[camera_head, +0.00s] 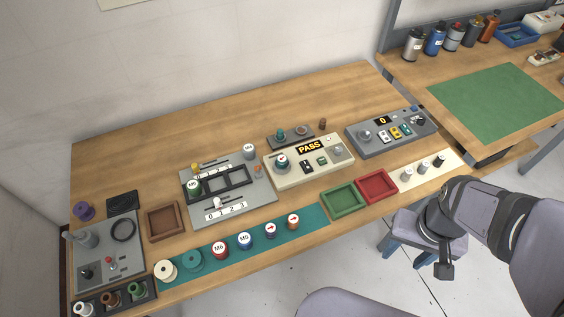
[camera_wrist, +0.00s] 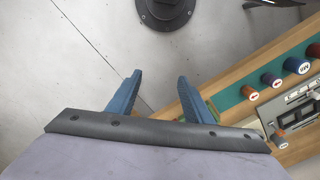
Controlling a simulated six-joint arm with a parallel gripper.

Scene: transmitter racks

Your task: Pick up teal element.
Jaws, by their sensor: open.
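Several teal pieces show in the head view. A plain teal cylinder (camera_head: 192,261) stands on the teal strip (camera_head: 315,213) at the bench front, between a cream cylinder and a red-and-white one. A teal piece with a white top (camera_head: 282,160) sits on the cream tester (camera_head: 303,176). A small teal piece (camera_head: 281,135) stands on the dark block behind it. I cannot tell which is the task's element. My gripper (camera_head: 406,263) is open and empty over the floor, off the bench's front edge. Its blue fingers (camera_wrist: 158,88) show apart in the wrist view.
Red (camera_head: 359,190) and green (camera_head: 330,201) trays sit at the bench front. A grey rack (camera_head: 268,195) and a grey console (camera_head: 407,145) stand behind. In the wrist view, the bench edge (camera_wrist: 222,88) lies right of my fingers. The bench's back left is clear.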

